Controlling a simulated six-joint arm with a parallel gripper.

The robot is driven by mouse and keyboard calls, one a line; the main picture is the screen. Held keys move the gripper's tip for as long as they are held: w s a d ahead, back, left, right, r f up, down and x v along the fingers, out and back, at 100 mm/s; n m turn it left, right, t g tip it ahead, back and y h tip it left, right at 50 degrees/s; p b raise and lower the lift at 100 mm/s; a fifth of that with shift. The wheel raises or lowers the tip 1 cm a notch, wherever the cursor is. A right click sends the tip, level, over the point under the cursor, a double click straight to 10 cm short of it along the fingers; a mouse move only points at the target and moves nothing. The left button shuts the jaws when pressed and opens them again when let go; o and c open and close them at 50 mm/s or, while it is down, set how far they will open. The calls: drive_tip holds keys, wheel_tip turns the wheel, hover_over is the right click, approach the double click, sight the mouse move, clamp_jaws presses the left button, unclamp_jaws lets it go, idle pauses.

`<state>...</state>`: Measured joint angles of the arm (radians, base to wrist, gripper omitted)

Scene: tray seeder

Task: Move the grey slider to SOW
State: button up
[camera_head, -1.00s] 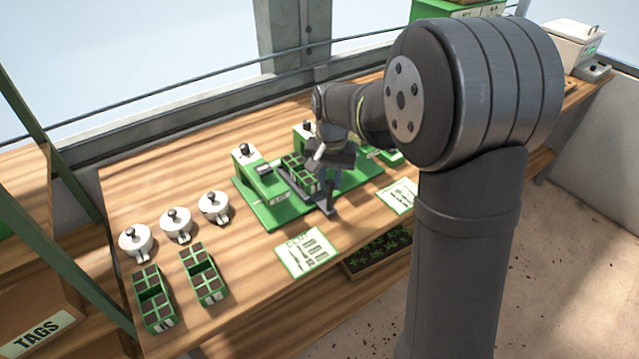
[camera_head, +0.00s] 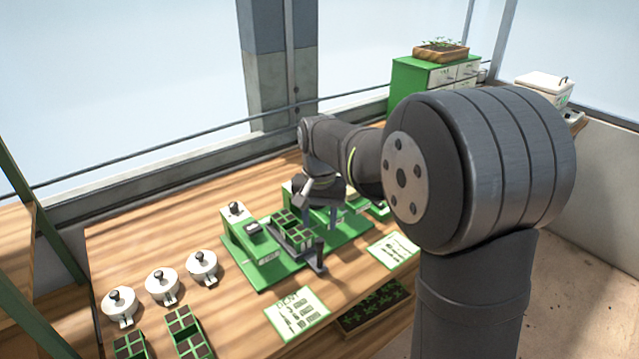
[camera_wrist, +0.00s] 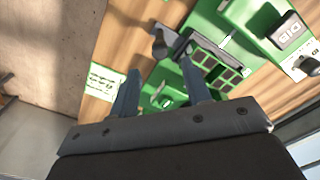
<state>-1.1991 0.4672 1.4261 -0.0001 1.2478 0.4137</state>
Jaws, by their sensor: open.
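The grey slider (camera_head: 316,257) is on the green seeder base (camera_head: 262,280), with a dark upright handle at its front end. A green cell tray (camera_head: 288,226) sits at the slider. In the wrist view the grey handle (camera_wrist: 161,46) shows ahead of my fingers, with a grey bar running right beside the tray (camera_wrist: 212,66). My gripper (camera_wrist: 160,67) is open and empty, its fingers apart below the handle in the picture. In the head view my gripper (camera_head: 328,212) hangs above and behind the handle, not touching it visibly.
Green station blocks (camera_head: 240,230) stand along the back of the base. Three white lidded pots (camera_head: 162,287) and two cell trays (camera_head: 186,335) lie to the left. Cards (camera_head: 297,314) lie along the front edge. A green cabinet (camera_head: 408,82) stands behind.

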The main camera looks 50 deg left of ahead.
sight(318, 241)
wheel_tip(318, 241, up, 12)
drive_tip(key=shift+f, duration=0.25)
drive_tip(key=shift+f, duration=0.1)
idle(0.5)
wheel_tip(318, 241, down, 17)
drive_tip(key=shift+f, duration=0.2)
drive_tip(key=shift+s, duration=0.15)
drive_tip(key=shift+r, duration=0.15)
idle(0.3)
